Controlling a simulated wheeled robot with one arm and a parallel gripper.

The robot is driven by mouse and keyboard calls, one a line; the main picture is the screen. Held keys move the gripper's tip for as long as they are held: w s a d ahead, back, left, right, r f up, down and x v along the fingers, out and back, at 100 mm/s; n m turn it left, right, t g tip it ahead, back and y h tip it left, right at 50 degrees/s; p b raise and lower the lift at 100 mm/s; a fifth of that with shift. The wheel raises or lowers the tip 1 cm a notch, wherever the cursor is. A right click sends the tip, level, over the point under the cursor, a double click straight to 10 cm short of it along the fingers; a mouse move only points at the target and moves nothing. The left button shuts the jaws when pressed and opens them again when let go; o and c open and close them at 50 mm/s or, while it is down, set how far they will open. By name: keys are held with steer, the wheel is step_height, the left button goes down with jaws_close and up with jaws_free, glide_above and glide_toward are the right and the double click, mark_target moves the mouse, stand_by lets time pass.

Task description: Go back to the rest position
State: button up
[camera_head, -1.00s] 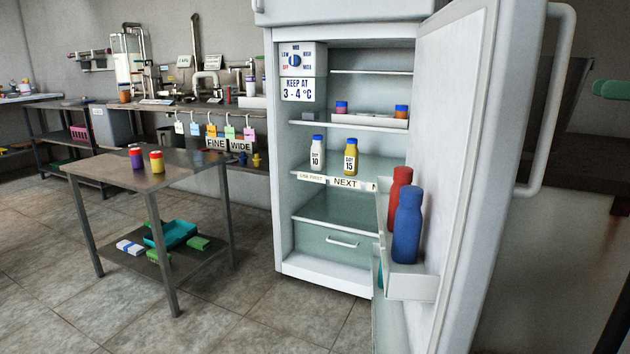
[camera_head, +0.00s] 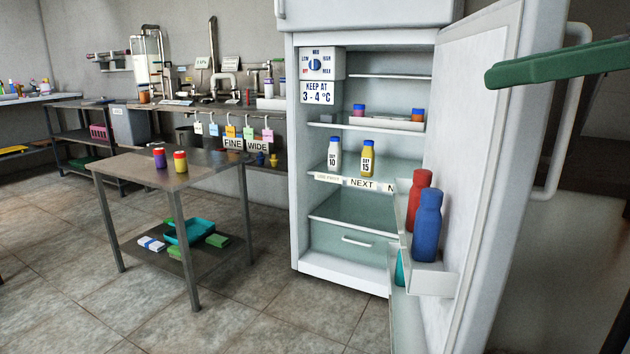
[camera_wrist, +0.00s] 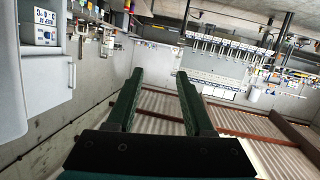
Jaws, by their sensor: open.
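My gripper (camera_wrist: 156,76) is open, with its two green fingers apart and nothing between them in the wrist view. In the head view part of it shows as a green finger (camera_head: 555,65) at the upper right, in front of the top of the open fridge door (camera_head: 478,140). The rest of my gripper is outside the head view. The wrist view is tilted, with the fridge (camera_wrist: 35,75) along its left side.
The fridge (camera_head: 312,200) stands open with bottles on its shelf and a red bottle (camera_head: 420,198) and blue bottle (camera_head: 428,228) in the door rack. A steel table (camera_head: 205,168) with two small jars stands left. Floor between table and fridge is clear.

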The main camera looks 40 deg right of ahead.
steer(key=w+a+f+g+h+p, duration=0.15)
steer(key=w+a+f+g, duration=0.25)
steer(key=w+a+f, duration=0.4)
steer(key=w+a+f+g+h+p, duration=0.1)
steer(key=w+a+f+g+p, duration=0.15)
steer(key=w+a+f, duration=0.6)
steer(key=a+f+m+g+p, duration=0.15)
steer(key=a+f+g, duration=0.35)
steer(key=f, duration=0.5)
steer(key=s+f+m+g+p, duration=0.1)
steer(key=s+f+g, duration=0.1)
steer(key=s+f, duration=0.2)
steer(key=s+f+m+g+h+p, duration=0.1)
steer(key=s+f, duration=0.3)
steer(key=f, duration=0.7)
steer(key=shift+s+m+g, duration=0.3)
steer(key=shift+m+g, duration=0.05)
steer(key=shift+g, duration=0.5)
